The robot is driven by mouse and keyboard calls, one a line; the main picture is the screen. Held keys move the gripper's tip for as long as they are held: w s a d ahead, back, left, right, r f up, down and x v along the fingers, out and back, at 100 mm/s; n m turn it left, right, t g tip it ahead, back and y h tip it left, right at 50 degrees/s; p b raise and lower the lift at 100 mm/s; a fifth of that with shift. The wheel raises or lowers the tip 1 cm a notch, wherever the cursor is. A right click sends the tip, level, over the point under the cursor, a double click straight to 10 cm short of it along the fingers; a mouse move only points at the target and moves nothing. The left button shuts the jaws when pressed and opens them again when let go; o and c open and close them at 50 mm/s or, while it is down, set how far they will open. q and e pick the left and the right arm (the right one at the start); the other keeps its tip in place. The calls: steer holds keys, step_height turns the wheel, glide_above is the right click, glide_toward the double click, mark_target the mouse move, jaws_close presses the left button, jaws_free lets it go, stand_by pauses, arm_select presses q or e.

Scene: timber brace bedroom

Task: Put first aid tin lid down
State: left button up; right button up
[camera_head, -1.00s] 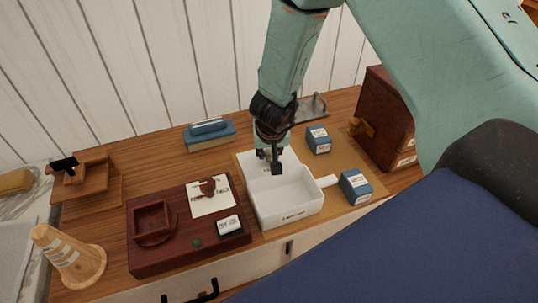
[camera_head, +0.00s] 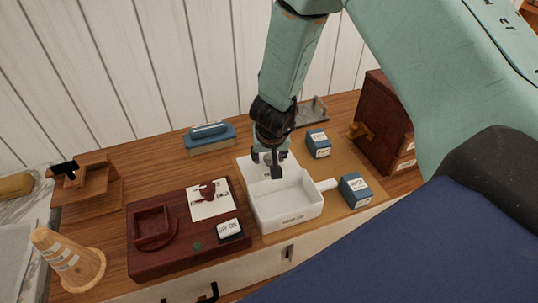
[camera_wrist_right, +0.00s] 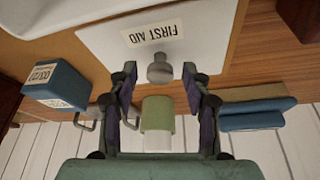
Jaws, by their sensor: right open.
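The white first aid tin (camera_head: 290,222) is open and looks empty in the head view. Its white lid (camera_head: 247,164) is at the tin's back edge, partly hidden by my right gripper (camera_head: 267,164). In the right wrist view the lid (camera_wrist_right: 205,35) shows a FIRST AID label and a grey knob (camera_wrist_right: 160,70). My right gripper (camera_wrist_right: 158,88) is open, its fingers apart on either side of the knob. I cannot tell whether a finger touches it. My left gripper is not in view.
Blue boxes (camera_head: 318,144) (camera_head: 355,190) stand right of the tin on a tan mat (camera_head: 352,153). A dark red tray (camera_head: 172,263) is at left, a blue block (camera_head: 210,142) behind. A brown cabinet (camera_head: 383,118) stands at right.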

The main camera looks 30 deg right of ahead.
steer(key=p+v, duration=0.5)
steer(key=v, duration=0.7)
steer(key=shift+r, duration=0.1)
